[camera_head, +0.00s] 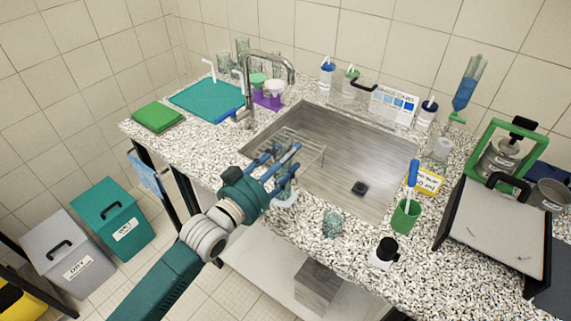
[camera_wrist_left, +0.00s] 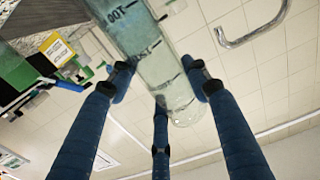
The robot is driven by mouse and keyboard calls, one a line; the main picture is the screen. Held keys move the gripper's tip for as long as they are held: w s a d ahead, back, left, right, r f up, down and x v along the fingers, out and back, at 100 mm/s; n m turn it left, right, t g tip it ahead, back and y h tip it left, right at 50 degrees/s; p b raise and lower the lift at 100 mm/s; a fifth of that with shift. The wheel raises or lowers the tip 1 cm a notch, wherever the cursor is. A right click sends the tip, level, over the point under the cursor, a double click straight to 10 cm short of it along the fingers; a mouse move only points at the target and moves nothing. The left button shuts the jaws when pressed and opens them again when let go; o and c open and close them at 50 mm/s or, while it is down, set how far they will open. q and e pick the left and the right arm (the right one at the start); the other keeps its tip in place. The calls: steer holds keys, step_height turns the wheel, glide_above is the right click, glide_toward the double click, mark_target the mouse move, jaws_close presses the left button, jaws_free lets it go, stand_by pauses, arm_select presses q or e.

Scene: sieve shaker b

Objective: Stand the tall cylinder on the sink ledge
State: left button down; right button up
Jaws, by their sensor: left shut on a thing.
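My left gripper (camera_head: 284,160) reaches in over the near left corner of the sink, its blue fingers closed around a tall clear cylinder (camera_head: 286,192). In the left wrist view the cylinder (camera_wrist_left: 155,65) runs between the fingers, with dark graduation marks and numbers on its side. In the head view the fingers hide much of it. I cannot tell whether its lower end touches the counter. The steel sink (camera_head: 350,165) is bordered by a speckled granite ledge (camera_head: 300,228) at the front. My right gripper is not in view.
A small glass vessel (camera_head: 333,224), a green cup with a blue-handled brush (camera_head: 405,216) and a black-capped bottle (camera_head: 384,253) stand along the front ledge. The faucet (camera_head: 246,90) rises behind left. A dish rack (camera_head: 292,143) lies in the sink. Bottles line the back.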

arm_select(q)
step_height(320, 180, down, 2)
steer(key=shift+f, duration=0.45)
steer(key=c, duration=0.9)
jaws_free()
steer(key=shift+f, duration=0.1)
steer(key=shift+r, duration=0.3)
steer(key=b, duration=0.3)
glide_toward(282, 171)
steer(key=shift+a+r, duration=0.1)
steer(key=shift+a, duration=0.05)
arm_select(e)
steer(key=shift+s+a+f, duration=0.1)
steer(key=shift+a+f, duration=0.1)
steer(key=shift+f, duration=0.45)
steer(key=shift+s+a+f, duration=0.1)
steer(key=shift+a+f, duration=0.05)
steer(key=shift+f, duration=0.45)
